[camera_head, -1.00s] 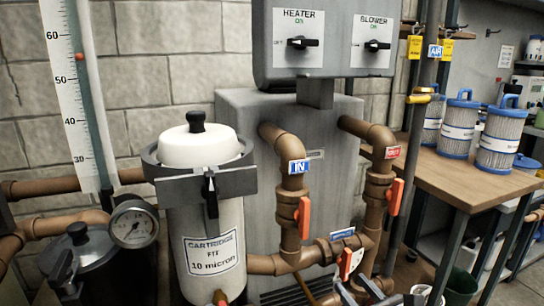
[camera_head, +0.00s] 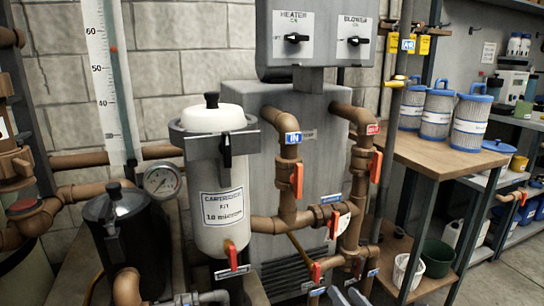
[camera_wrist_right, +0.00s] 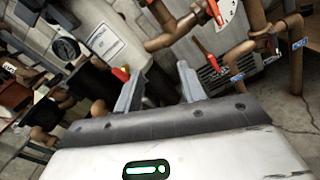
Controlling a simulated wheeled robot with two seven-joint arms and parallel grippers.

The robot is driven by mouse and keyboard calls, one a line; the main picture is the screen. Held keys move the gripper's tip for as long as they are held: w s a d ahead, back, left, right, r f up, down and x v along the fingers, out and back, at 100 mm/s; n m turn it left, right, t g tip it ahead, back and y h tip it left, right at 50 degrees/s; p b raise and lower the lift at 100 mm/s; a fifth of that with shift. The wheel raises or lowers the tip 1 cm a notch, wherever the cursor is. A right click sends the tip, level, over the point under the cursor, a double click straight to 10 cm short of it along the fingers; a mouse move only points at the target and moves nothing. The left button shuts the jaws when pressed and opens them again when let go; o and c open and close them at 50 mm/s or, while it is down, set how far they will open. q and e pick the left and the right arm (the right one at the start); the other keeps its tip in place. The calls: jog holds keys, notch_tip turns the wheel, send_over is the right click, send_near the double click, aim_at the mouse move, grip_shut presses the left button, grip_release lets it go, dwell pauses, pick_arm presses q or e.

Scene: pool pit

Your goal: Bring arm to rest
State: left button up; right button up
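My right gripper (camera_head: 347,296) shows only as grey fingertips at the bottom edge of the head view, below the brown pipes. In the right wrist view my right gripper (camera_wrist_right: 160,88) has its two grey fingers spread apart with nothing between them. Its fingers point toward the pipework and the cartridge filter. My left gripper is not seen in the head view.
The white cartridge filter (camera_head: 222,205), brown pipes with orange valve handles (camera_head: 297,180) and the grey heater cabinet (camera_head: 240,95) stand ahead. A dark lidded pot (camera_head: 125,225) is at left. A wooden bench (camera_head: 425,158) with blue-capped cartridges (camera_head: 437,115) is at right.

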pick_arm(q)
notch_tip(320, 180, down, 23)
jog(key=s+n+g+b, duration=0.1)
jog(key=b, duration=1.8)
pick_arm(e)
jog(key=s+a+f+m+g+y, duration=0.1)
jog(key=s+a+f+m, duration=0.3)
jog(key=m, duration=0.7)
jog(key=s+a+f+m+y, duration=0.1)
jog(key=s+f+m, duration=0.3)
jog(key=s+m, duration=0.55)
jog(key=s+a+f+m+g+y, duration=0.1)
jog(key=s+a+f+m+y, duration=0.15)
jog(key=m, duration=1.05)
pick_arm(q)
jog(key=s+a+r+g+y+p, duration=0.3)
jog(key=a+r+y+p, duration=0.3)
jog(key=p, duration=2.6)
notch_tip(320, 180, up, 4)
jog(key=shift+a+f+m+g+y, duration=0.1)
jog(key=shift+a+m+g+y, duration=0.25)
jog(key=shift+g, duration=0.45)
pick_arm(e)
jog(key=s+d+r+g+h, duration=0.3)
jog(key=d+r+h, duration=0.3)
jog(key=r, duration=0.3)
jog(key=shift+d+r+n+g+h, duration=0.15)
jog(key=shift+d+n+g+h, duration=0.2)
jog(key=shift+g+h, duration=0.25)
